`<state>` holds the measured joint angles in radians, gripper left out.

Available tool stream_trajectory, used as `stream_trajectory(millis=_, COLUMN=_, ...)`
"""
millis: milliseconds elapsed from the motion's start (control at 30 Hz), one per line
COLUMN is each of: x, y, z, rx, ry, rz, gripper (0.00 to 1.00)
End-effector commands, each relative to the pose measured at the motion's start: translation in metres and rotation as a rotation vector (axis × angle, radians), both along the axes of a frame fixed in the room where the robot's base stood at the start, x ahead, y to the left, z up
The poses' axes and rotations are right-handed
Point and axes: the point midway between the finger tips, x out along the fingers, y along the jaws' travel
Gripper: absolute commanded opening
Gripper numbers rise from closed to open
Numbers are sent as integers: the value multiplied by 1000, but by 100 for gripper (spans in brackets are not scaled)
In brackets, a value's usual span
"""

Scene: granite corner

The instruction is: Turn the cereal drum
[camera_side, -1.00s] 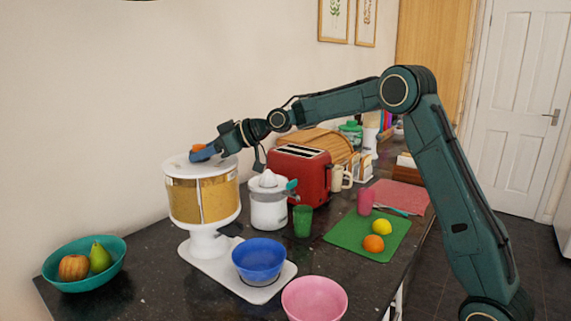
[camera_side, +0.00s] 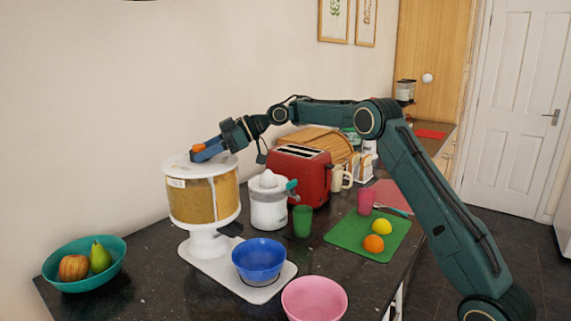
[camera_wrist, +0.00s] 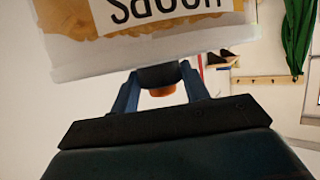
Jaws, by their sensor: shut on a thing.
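The cereal drum (camera_side: 205,203) is a clear cylinder with golden cereal inside and a white lid (camera_side: 173,166), standing on a white pedestal. A pale label shows at its upper left in the side view. My gripper (camera_side: 201,149) is low over the lid, its blue fingers shut on the orange-topped knob (camera_side: 198,147). In the wrist view my gripper (camera_wrist: 162,80) has a finger on each side of a dark piece with an orange part (camera_wrist: 161,90). The blue bowl (camera_side: 259,262) sits on the stand's white base (camera_side: 213,262), in front of the pedestal.
A white juicer (camera_side: 268,208), a red toaster (camera_side: 301,178) and a green cup (camera_side: 302,222) stand right of the drum. A fruit bowl (camera_side: 84,278) is at left, a pink bowl (camera_side: 314,300) in front. A green board (camera_side: 345,238) holds fruit. The wall is close behind.

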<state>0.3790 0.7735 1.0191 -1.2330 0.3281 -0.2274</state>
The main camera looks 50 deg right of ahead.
Motion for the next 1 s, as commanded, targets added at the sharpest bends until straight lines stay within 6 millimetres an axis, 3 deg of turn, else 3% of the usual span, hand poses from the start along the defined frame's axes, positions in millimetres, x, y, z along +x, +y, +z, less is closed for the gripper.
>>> stream_trajectory(millis=600, x=0, y=1, z=1, rx=3, ry=1, rz=26, gripper=5)
stream_trajectory(millis=633, x=0, y=1, z=1, rx=3, ry=0, rz=25, gripper=47)
stream_trajectory(millis=733, x=0, y=1, z=1, rx=3, ry=0, rz=25, gripper=67)
stream_trajectory(millis=1000, x=0, y=0, z=0, rx=1, ry=0, rz=26, gripper=67)
